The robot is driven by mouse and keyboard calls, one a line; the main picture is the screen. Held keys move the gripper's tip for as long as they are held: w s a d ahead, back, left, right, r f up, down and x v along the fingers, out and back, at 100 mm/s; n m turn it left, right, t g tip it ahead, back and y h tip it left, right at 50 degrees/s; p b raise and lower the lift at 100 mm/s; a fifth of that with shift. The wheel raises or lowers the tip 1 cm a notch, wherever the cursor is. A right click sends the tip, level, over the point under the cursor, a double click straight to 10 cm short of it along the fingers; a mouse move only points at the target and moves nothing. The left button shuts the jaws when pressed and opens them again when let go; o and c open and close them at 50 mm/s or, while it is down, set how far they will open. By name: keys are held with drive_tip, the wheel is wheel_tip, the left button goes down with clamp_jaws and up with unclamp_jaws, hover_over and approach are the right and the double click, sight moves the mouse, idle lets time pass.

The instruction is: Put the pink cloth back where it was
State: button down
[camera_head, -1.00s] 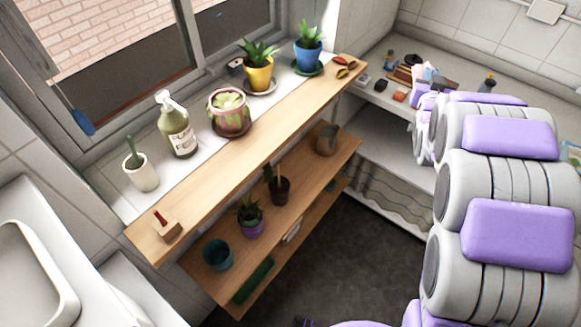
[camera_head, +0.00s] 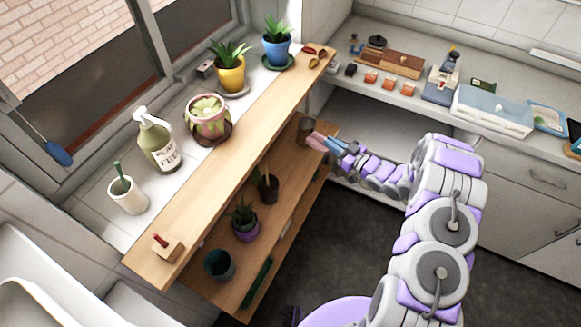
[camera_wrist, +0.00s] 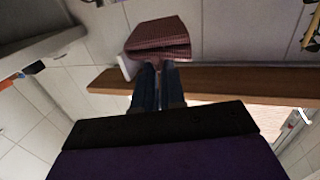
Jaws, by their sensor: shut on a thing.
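My gripper (camera_head: 328,143) is shut on the pink cloth (camera_head: 316,140), at the right end of the lower wooden shelf as the head view shows it. In the wrist view, the cloth (camera_wrist: 158,36) is a folded, dark pink piece with a fine check, held at the tips of my blue fingers (camera_wrist: 158,70). Behind it in that view are pale tiles and a wooden board (camera_wrist: 220,82). Whether the cloth touches a shelf, I cannot tell.
The upper wooden shelf (camera_head: 215,180) runs along the window, with potted plants and a soap bottle (camera_head: 158,140) beside it. The lower shelf (camera_head: 275,215) holds several pots. A counter (camera_head: 430,105) with small items stands at the back right. The dark floor between is clear.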

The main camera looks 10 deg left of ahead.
drive_tip(key=s+d+f+n+g+y, duration=0.25)
drive_tip(key=s+f+g, duration=0.25)
drive_tip(key=s+f, duration=0.5)
drive_tip(key=shift+n, duration=0.35)
drive_tip(key=w+a+b, duration=0.1)
drive_tip(key=w+a, duration=0.2)
drive_tip(key=w+a+b, duration=0.1)
drive_tip(key=w+a, duration=0.1)
drive_tip(key=a, duration=0.2)
drive_tip(key=w+a+b, duration=0.1)
drive_tip(key=w+a, duration=0.2)
drive_tip(key=shift+w+a+f, duration=0.15)
drive_tip(key=shift+w+a, duration=0.15)
drive_tip(key=shift+w, duration=0.05)
drive_tip(key=shift+w+a, duration=0.2)
drive_tip(key=shift+w, duration=0.5)
drive_tip(key=f, duration=0.1)
drive_tip(key=a+f+b, duration=0.1)
drive_tip(key=f+b, duration=0.1)
drive_tip(key=shift+w+a+f, duration=0.2)
drive_tip(key=shift+a+f, duration=0.05)
drive_tip(key=shift+f, duration=0.1)
drive_tip(key=shift+d+r, duration=0.1)
drive_tip(key=shift+d, duration=0.35)
drive_tip(key=c, duration=1.4)
unclamp_jaws()
drive_tip(key=shift+o, duration=0.9)
drive_tip(key=shift+a, duration=0.3)
